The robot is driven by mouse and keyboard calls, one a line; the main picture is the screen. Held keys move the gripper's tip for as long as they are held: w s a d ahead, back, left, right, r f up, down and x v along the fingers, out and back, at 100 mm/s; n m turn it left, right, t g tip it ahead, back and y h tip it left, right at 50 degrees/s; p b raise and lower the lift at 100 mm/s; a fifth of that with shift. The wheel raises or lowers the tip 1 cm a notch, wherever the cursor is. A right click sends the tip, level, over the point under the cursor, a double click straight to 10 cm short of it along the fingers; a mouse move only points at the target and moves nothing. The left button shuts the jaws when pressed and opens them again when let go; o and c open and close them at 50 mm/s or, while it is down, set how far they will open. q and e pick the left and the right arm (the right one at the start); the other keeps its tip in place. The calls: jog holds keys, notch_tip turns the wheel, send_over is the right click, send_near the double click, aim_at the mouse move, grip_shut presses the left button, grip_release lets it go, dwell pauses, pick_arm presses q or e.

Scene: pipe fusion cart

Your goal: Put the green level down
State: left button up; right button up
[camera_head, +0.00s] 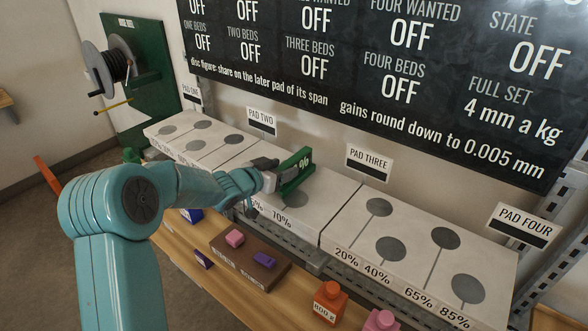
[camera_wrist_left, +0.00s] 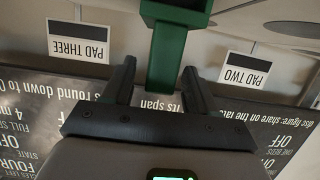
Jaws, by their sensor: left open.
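The green level (camera_head: 298,166) stands on the pale bed by the PAD TWO sign, towards its right end. In the left wrist view the green post of the level (camera_wrist_left: 168,55) shows between the two spread fingers of my left gripper (camera_wrist_left: 157,70), with gaps at the sides. The far part of the level is cut off at that view's top edge. My right gripper is not in view.
Pale beds with grey discs line the wall; the PAD FOUR bed (camera_head: 400,250) is clear. On the wooden bench below are a brown tray (camera_head: 228,256) with pink and purple blocks, an orange weight (camera_head: 330,303) and a pink weight (camera_head: 380,322). A dark board (camera_head: 400,75) hangs behind.

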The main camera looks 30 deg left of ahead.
aim_at(289, 166)
pick_arm(q)
jog(key=shift+x, duration=1.7)
grip_shut()
jog(key=shift+r, duration=0.1)
